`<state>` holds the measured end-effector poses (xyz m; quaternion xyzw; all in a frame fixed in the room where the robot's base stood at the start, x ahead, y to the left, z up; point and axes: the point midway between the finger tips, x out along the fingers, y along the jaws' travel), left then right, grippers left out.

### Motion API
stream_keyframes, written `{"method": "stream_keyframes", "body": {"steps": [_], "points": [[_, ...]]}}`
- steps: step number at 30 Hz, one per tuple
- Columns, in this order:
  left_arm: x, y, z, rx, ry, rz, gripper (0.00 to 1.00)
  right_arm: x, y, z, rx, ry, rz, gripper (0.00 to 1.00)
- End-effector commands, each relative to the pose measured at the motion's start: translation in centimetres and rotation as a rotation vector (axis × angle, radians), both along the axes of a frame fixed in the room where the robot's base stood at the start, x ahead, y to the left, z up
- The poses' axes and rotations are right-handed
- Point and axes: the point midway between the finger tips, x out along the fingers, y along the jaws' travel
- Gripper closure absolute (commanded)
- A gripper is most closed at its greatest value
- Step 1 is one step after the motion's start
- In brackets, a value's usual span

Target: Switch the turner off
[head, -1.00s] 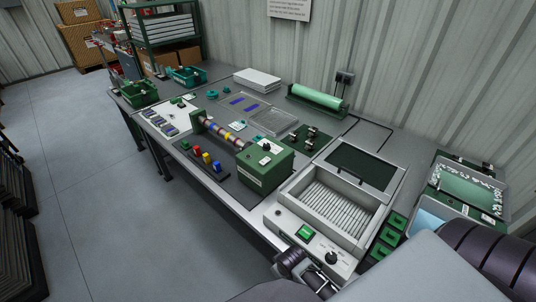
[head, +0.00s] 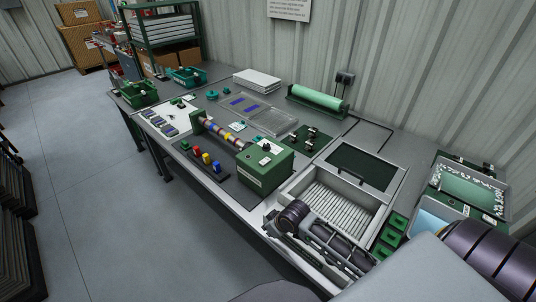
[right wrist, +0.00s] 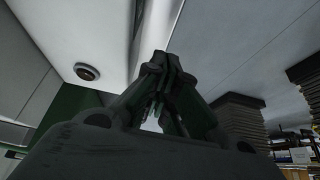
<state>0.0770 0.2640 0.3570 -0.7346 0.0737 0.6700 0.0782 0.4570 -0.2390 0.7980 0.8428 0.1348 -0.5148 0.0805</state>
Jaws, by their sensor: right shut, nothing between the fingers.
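A green box (head: 265,170) with a black knob (head: 266,147) and a shaft with coloured bands (head: 220,134) looks like the turner; it stands mid-bench. Right of it is a light grey machine (head: 377,208) with a ribbed bed. My right arm covers most of its front control panel in the head view. My right gripper (right wrist: 165,62) is shut and empty. In the right wrist view its fingertips are beside a pale panel (right wrist: 75,30) with a round dark button (right wrist: 87,72); I cannot tell whether they touch. My left gripper is out of view.
Red, yellow and blue pegs (head: 206,158) stand in front of the shaft. Green blocks (head: 390,235) lie right of the grey machine. A green roller (head: 317,98) lies by the wall. Open floor (head: 110,210) lies left of the bench.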

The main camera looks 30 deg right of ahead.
Motion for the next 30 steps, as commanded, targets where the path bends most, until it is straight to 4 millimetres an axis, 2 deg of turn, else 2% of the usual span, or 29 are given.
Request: {"method": "stream_keyframes", "body": {"steps": [20, 30], "points": [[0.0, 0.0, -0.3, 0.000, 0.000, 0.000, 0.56, 6.4, -2.2, 7.9, 0.033, -0.111, 0.097, 1.00], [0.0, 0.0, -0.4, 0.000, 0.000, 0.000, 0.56, 9.6, -4.5, 11.9, 0.048, -0.156, 0.114, 1.00]]}}
